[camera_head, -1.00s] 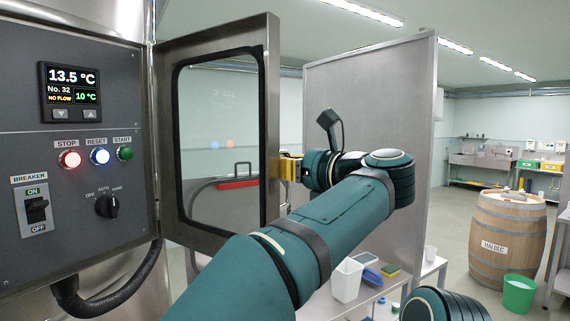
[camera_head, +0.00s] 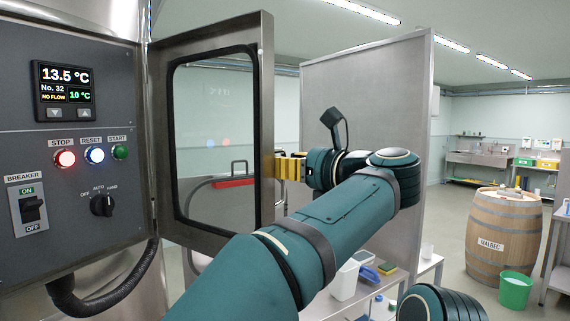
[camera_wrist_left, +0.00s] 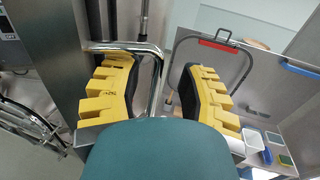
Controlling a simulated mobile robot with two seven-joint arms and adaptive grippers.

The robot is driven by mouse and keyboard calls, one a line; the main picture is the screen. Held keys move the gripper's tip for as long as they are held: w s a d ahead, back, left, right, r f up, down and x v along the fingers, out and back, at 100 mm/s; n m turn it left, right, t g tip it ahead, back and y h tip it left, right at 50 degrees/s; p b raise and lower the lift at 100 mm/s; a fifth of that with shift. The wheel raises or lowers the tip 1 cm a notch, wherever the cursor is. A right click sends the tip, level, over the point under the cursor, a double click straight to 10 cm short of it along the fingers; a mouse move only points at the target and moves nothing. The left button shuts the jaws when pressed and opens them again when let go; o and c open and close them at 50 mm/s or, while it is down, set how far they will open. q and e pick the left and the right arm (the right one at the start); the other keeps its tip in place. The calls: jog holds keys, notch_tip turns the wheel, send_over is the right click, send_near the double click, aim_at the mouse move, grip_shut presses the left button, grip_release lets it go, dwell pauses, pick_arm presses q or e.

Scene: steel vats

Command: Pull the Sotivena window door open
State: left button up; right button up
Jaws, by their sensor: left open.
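The window door (camera_head: 262,130) is a steel frame with a black seal around a clear pane. In the head view it stands swung out from the control cabinet, at a wide angle to its front. My left gripper (camera_head: 278,168) is at the door's free edge, with its yellow fingers partly hidden by the wrist. In the left wrist view the two yellow fingers of my left gripper (camera_wrist_left: 160,82) are spread apart. A bent shiny metal handle (camera_wrist_left: 157,62) runs between them; I cannot tell whether either finger touches it. My right gripper is not in view.
The control cabinet (camera_head: 75,130), with display and buttons, is at the left. A grey partition (camera_head: 370,85) stands behind my left arm. A low shelf with a white tub (camera_head: 345,280) is below it. A barrel (camera_head: 503,238) and green bucket (camera_head: 515,291) stand right on open floor.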

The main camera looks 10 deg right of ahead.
pick_arm(q)
jog(key=v, duration=1.1)
jog(key=shift+d, duration=0.1)
